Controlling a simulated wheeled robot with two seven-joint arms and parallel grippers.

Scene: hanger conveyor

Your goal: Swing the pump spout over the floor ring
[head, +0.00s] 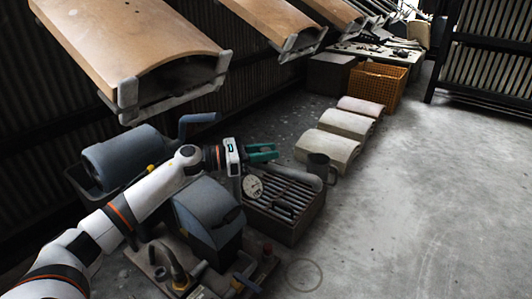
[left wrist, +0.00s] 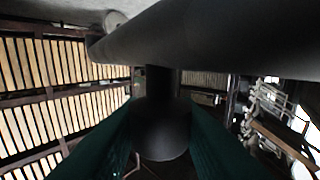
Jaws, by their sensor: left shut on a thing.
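My left gripper (head: 263,153) has green jaws and reaches right from the white arm. In the left wrist view its green fingers (left wrist: 160,130) are shut on a dark round-ended knob (left wrist: 160,132). A thick dark pipe (left wrist: 220,35) crosses just beyond the fingers. It looks like the pump spout, the grey rounded tube (head: 308,167) beside the jaws in the head view, though the jaws hide where they join. The floor ring (head: 304,275) is a faint circle on the concrete, lower right of the pump body (head: 208,222). The spout is not over the ring. My right gripper is out of view.
Curved tiles (head: 325,148) lie beyond. Large tiles hang overhead (head: 130,45). The floor on the right is clear.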

